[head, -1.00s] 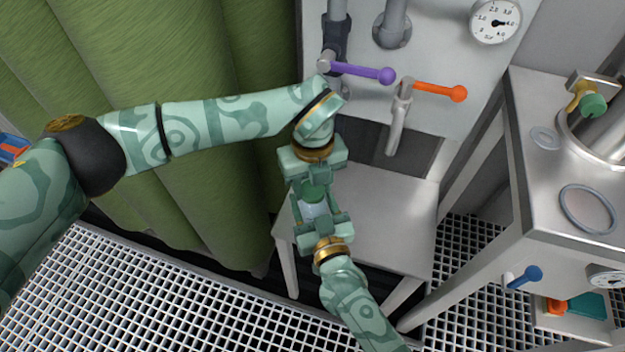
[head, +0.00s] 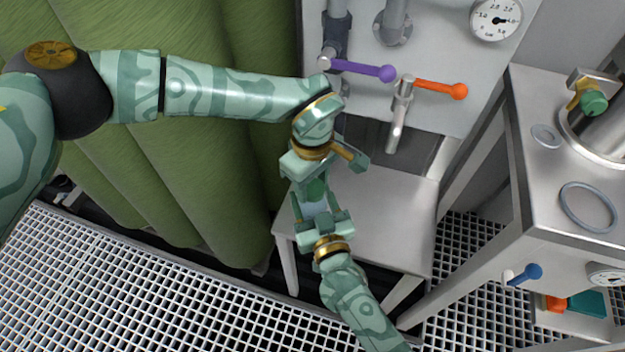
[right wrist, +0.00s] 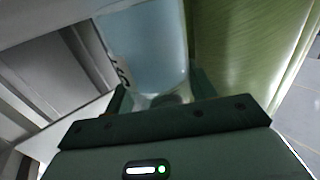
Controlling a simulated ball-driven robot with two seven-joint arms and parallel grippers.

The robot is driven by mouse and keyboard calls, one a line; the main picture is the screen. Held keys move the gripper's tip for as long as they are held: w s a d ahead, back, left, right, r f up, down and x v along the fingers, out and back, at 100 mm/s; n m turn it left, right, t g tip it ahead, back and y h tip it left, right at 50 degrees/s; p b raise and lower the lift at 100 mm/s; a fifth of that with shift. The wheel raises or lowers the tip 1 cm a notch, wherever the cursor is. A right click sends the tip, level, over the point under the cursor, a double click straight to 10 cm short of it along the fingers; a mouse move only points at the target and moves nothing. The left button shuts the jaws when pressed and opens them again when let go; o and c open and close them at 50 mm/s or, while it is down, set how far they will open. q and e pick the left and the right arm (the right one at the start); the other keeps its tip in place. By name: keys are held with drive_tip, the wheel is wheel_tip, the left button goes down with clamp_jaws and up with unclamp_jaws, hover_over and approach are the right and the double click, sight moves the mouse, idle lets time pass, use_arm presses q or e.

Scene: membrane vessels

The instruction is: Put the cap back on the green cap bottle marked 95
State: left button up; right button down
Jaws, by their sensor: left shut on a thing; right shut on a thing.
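The bottle (head: 318,208) is a small pale, translucent vessel held between my two grippers above the grey stool. In the right wrist view the bottle (right wrist: 150,45) looks bluish, with part of a dark marking that I cannot read. My right gripper (head: 322,220) is shut on the bottle from below. The green cap (head: 316,189) is at the bottle's upper end. My left gripper (head: 315,182) is shut on the cap from above, its jaws turned slantwise. The cap and bottle appear in line; whether the cap is seated is hidden by the fingers.
A grey stool (head: 385,220) stands below the grippers. Behind it is a panel with a purple lever (head: 360,69) and an orange lever (head: 438,88). A steel bench (head: 548,185) with loose rings stands at the right.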

use_arm(q)
drive_tip(key=m, duration=0.5)
drive_tip(key=o, duration=1)
drive_tip(key=shift+r, duration=0.1)
wheel_tip(320, 180, up, 12)
drive_tip(key=shift+f, duration=0.1)
use_arm(e)
drive_tip(key=shift+c, duration=2.1)
unclamp_jaws()
